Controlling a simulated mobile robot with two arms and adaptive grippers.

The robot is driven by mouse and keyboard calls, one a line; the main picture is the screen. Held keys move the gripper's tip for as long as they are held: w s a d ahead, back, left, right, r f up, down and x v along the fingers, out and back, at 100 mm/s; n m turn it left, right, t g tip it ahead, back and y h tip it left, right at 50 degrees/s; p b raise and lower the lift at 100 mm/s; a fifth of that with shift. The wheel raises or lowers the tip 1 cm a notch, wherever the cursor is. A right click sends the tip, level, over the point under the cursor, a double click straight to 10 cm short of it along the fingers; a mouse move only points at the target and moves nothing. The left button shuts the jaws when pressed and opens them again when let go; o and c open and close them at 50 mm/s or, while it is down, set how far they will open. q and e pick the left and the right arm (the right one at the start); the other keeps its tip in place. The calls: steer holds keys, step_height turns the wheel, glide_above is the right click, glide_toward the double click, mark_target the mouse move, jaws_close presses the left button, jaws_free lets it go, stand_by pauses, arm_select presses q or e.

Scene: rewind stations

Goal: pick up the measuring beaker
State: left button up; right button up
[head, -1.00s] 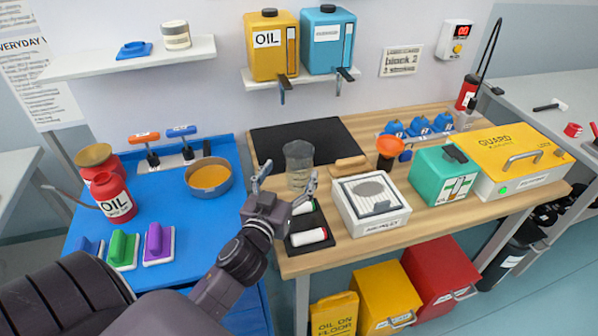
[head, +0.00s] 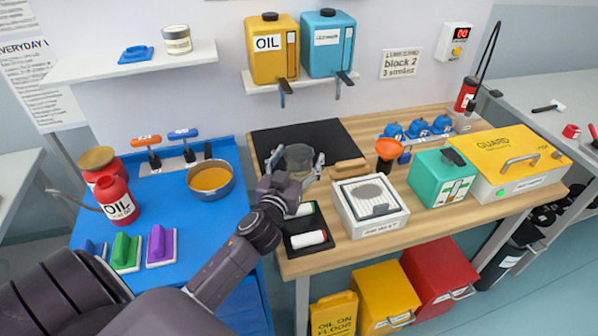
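The measuring beaker (head: 299,159) is a clear, greyish cup standing upright on the wooden workbench, at the front edge of the black mat. My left gripper (head: 297,163) is at the beaker with its fingers spread, one finger at the beaker's left side and one at its right. The gripper's palm hides the lower front of the beaker. I cannot tell whether the fingers touch it. My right gripper is not in view.
A black tray with white rollers (head: 309,238) lies just in front of the beaker. A wooden-handled tool (head: 348,166) lies close on its right, then a white box (head: 370,205) and an orange funnel (head: 389,148). The black mat (head: 330,135) behind is clear.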

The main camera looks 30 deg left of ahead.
arm_select(q)
steer(key=c, duration=1.2)
steer(key=shift+c, duration=0.3)
steer(key=shift+r, duration=0.1)
